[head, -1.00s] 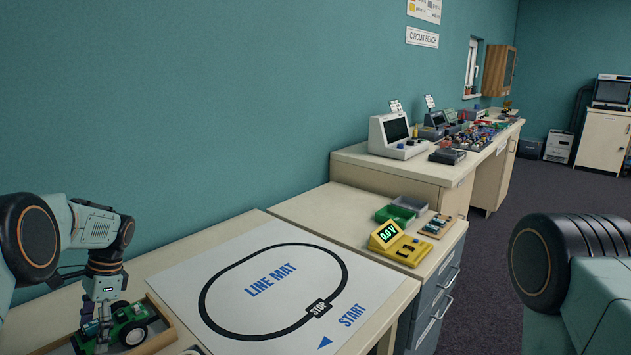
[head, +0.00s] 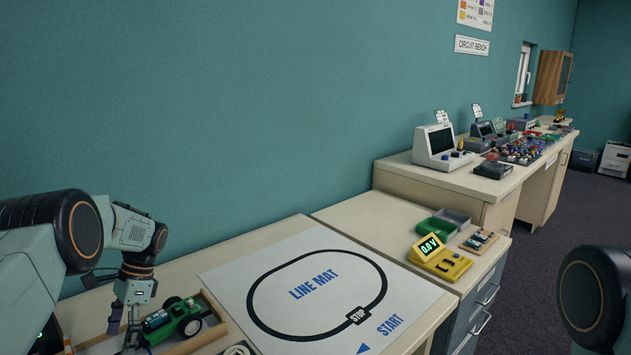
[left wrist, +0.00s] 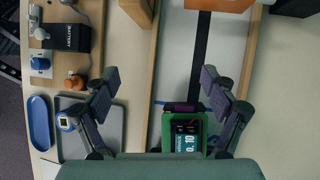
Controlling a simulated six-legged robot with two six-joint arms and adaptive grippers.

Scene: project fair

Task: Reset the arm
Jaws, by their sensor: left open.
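My left gripper (head: 130,325) is open and empty above the table at the lower left of the head view. A green toy car (head: 172,318) with black wheels sits in a wooden-edged tray (head: 212,305) just right of the gripper. In the left wrist view the gripper's two fingers (left wrist: 160,92) are spread wide, and the car's green body (left wrist: 168,130) with a small display shows between and below them. My right arm shows only in part at the right edge of the head view; its gripper is out of frame.
The line mat (head: 235,284) lies flat right of the tray. A yellow meter (head: 450,266) and a green bin (head: 436,228) stand beyond it. In the left wrist view a battery box (left wrist: 62,38), a blue dish (left wrist: 40,122) and a grey tray (left wrist: 110,135) lie at the left.

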